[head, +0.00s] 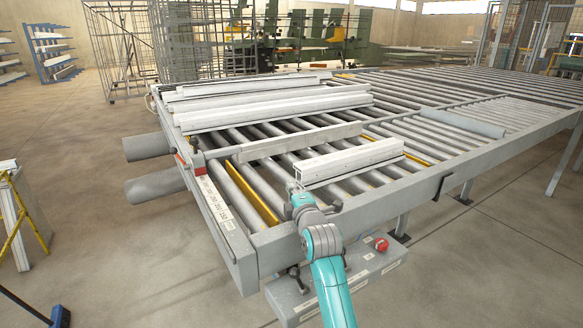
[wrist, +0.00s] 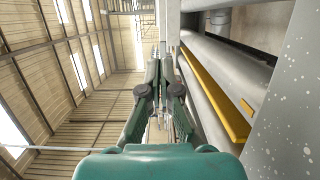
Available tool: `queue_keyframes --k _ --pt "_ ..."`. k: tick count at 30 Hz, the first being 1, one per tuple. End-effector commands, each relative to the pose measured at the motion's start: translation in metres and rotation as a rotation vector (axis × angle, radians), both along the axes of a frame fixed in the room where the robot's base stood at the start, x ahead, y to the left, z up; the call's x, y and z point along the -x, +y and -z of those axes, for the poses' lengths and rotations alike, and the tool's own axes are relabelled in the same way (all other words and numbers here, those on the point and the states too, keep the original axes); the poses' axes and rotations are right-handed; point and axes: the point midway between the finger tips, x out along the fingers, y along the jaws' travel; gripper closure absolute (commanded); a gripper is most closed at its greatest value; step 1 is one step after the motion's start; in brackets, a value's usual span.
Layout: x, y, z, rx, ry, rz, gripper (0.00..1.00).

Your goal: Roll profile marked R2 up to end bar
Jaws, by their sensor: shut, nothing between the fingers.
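Several pale profiles lie across the roller table in the head view. The nearest, a short white profile (head: 350,162), has its open end face just behind my gripper. A flatter grey profile (head: 300,142) lies behind it, and a group of long profiles (head: 270,105) lies farther back. No R2 mark is legible, so I cannot tell which profile bears it. A bar with a printed scale (head: 214,203) runs along the table's left end; it may be the end bar. My gripper (head: 296,188) is shut and empty beside the near profile's left end. Its closed fingers (wrist: 165,60) show in the wrist view.
The roller table's near side rail (head: 375,190) runs close to my arm. A yellow strip (head: 252,195) lies between rollers, also in the wrist view (wrist: 218,92). A box with a red button (head: 381,244) hangs below. Bare rollers lie left of the near profile.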

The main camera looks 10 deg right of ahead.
Motion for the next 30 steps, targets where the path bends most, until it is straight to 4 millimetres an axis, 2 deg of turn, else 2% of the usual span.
queue_keyframes --k 5,20,25,30 --pt "-0.018 0.001 -0.001 0.0 0.0 0.0 1.0" --pt "-0.096 0.007 -0.001 -0.001 0.0 0.0 1.0" --pt "-0.105 -0.016 0.0 -0.001 0.0 0.003 1.0" --pt "-0.109 -0.028 -0.001 -0.002 -0.001 0.0 1.0"
